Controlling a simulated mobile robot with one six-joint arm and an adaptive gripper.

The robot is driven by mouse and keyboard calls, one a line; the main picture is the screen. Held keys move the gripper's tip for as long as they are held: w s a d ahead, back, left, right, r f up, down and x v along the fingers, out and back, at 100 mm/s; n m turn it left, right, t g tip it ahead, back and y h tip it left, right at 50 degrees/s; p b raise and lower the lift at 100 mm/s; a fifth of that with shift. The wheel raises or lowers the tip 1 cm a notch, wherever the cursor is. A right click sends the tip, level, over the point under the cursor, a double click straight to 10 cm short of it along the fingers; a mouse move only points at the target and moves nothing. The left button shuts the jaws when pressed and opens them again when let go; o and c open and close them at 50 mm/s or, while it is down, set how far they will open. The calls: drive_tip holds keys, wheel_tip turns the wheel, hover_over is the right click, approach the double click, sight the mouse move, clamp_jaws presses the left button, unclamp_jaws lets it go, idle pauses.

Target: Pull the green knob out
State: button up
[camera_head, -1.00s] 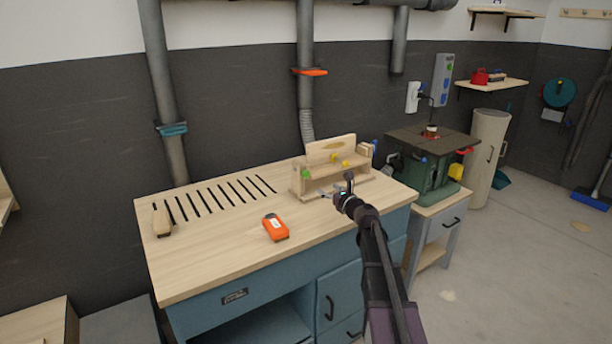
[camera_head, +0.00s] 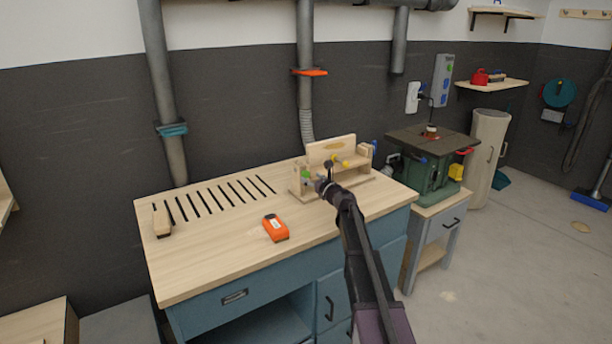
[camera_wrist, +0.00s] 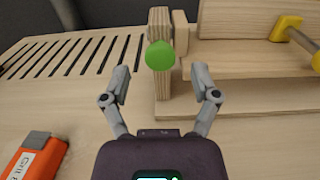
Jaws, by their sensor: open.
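The green knob (camera_wrist: 160,56) sits on the near face of an upright wooden post (camera_wrist: 162,92) in the wrist view. The post is part of a wooden jig (camera_head: 336,148) on the workbench. In the head view the green knob (camera_head: 306,174) shows small at the jig's left end. My gripper (camera_wrist: 160,78) is open, with one finger on each side of the knob in the picture. The fingers appear apart from the knob; how far short of it they are I cannot tell. In the head view my gripper (camera_head: 323,180) is close to the jig and partly covers it.
An orange device (camera_head: 275,228) lies on the workbench (camera_head: 215,255) left of my arm. A yellow knob (camera_wrist: 286,28) is on the jig's right side. Dark slots cross the bench top behind. A green machine (camera_head: 432,175) stands to the right.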

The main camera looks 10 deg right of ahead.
sight(307, 175)
drive_tip(key=shift+x, duration=1.9)
